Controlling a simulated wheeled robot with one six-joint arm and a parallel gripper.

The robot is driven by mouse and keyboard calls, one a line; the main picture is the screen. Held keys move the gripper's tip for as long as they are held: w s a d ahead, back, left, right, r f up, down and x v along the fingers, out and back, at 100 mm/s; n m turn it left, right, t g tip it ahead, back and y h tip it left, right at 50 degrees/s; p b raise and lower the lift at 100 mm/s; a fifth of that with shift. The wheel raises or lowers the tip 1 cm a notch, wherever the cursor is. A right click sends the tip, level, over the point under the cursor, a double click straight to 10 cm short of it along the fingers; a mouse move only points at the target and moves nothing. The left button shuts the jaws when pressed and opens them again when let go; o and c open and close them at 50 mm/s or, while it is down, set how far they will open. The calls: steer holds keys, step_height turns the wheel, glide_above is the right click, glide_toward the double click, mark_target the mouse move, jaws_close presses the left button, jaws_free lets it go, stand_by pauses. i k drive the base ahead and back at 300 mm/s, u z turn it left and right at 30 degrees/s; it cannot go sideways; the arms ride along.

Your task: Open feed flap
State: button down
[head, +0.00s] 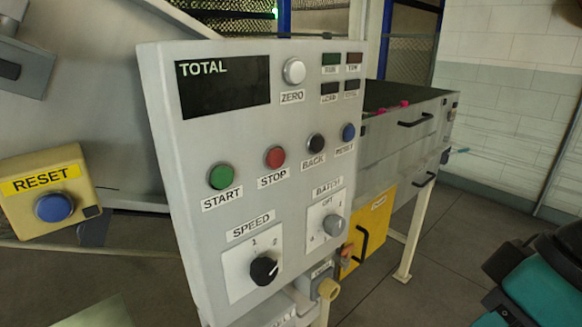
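I cannot pick out the feed flap by a readable label. A grey machine housing (405,150) stands behind the control panel at the right, with a black handle (415,120) on its upper face and another handle (424,180) lower down. A yellow panel (375,225) with a black handle (362,244) sits below it, partly hidden by the control panel; it looks closed, and its small label is unreadable. The housing's top looks dark, with small pink bits (403,104) near its edge. My gripper is not in view.
A grey control panel (290,185) with buttons and dials fills the middle and blocks part of the housing. A yellow RESET box (50,190) is at left. A teal and black object (545,290) is at lower right. Grey floor (455,230) is clear between.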

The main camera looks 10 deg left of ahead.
mark_target(386, 133)
steer(key=u, duration=0.05)
steer(key=k, duration=0.5)
steer(key=z, duration=0.45)
steer(key=i, duration=1.2)
steer(key=u, duration=0.55)
steer(key=i, duration=0.45)
steer(key=u, duration=0.25)
